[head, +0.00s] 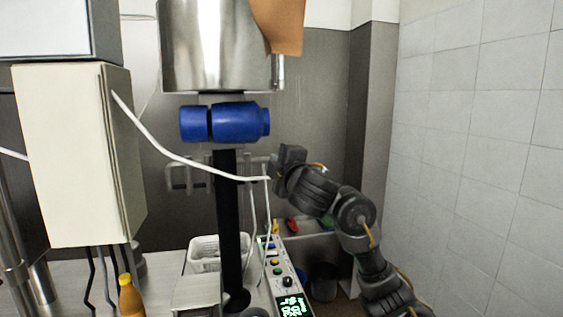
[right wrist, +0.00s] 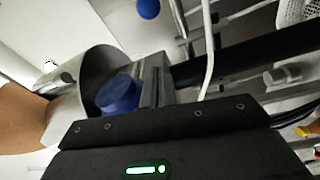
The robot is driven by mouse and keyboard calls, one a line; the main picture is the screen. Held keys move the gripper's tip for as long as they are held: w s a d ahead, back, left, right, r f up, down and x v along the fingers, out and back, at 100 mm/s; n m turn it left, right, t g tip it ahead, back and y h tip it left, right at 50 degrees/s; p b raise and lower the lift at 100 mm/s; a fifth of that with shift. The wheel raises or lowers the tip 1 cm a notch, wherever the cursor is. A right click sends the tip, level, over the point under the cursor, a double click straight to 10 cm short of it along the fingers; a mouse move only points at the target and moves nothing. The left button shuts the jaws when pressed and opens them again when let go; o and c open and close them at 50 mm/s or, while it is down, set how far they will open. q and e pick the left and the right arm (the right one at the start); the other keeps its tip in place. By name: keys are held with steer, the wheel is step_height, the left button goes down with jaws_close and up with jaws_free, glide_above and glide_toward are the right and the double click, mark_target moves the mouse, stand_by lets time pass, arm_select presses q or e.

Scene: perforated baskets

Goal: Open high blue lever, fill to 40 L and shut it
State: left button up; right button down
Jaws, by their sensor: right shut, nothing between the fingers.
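A blue rounded cylinder (head: 224,122) in two sections lies sideways under the steel vessel (head: 215,45) in the head view. A blue cylinder (right wrist: 118,94) also shows beside the vessel in the right wrist view, with a small blue ball (right wrist: 148,8) at the top. I cannot tell which blue part is the lever. My right gripper (head: 279,163) is shut and empty, to the right of and slightly below the blue cylinder, apart from it. A panel with a green display (head: 294,306) stands below; its digits are too blurred to read. My left gripper is out of view.
A white cable (head: 190,163) runs across to near my right gripper. A beige cabinet (head: 75,155) hangs at left. A black post (head: 229,210) stands below the blue cylinder, by a white perforated basket (head: 203,252). An orange bottle (head: 130,297) stands lower left. A tiled wall bounds the right.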

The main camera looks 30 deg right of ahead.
arm_select(q)
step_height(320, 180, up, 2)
steer(key=p, duration=0.3)
arm_select(e)
steer(key=w+d, duration=0.4)
steer(key=w, duration=0.2)
steer(key=shift+w+d+f, duration=0.15)
steer(key=shift+d+f, duration=0.05)
steer(key=shift+f, duration=0.05)
